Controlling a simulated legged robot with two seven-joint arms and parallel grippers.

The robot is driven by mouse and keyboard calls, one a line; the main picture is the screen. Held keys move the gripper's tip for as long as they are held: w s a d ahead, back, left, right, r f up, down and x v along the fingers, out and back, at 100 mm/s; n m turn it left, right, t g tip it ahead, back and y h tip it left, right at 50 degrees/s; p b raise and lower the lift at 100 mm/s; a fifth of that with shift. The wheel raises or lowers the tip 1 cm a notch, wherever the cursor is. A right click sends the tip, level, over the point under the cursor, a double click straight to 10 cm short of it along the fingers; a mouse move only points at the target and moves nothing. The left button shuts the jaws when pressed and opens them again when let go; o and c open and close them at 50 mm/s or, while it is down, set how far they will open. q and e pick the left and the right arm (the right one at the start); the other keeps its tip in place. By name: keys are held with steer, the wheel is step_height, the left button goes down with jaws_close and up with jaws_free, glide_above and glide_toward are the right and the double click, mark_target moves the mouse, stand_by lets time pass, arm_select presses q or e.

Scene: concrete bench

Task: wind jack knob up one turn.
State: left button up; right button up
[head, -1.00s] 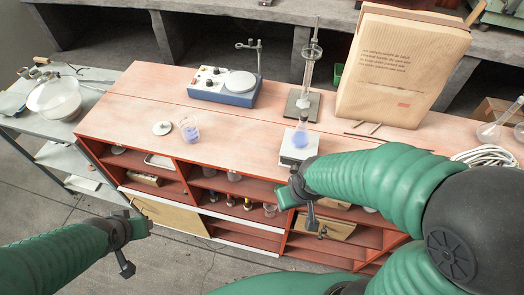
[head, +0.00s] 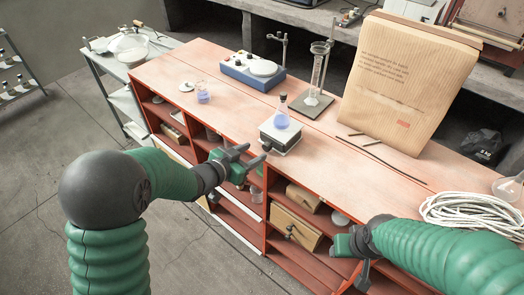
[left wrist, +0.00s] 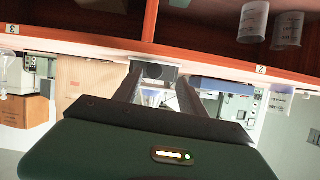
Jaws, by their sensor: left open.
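The lab jack (head: 281,138) is a small block with a pale top and dark sides, standing at the bench's front edge. A flask of blue liquid (head: 282,114) stands on it. The jack's dark knob (head: 266,146) faces the front. My left gripper (head: 251,155) is open and empty in front of the knob, apparently apart from it. In the left wrist view the picture is upside down, and the jack's dark front (left wrist: 154,71) shows between the spread fingers. My right gripper (head: 352,257) is low at the right, in front of the bench; its jaw opening is unclear.
The wooden bench (head: 200,60) has open shelves below. A blue stirrer (head: 252,72), a cylinder on a stand (head: 318,75), a beaker (head: 203,92) and a large paper bag (head: 405,85) stand on it. Thin rods lie right of the jack. Coiled white cable (head: 470,212) lies at the right.

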mark_target(267, 149)
arm_select(q)
steer(key=w+d, duration=0.1)
steer(key=d, duration=0.1)
steer(key=w+d+f, duration=0.1)
steer(key=w, duration=0.1)
steer(key=shift+w+d+f, duration=0.15)
steer(key=shift+d+f, duration=0.05)
steer(key=shift+d, duration=0.45)
steer(key=shift+a, duration=0.65)
steer(key=c, duration=0.6)
jaws_close()
steer(key=shift+d, duration=0.25)
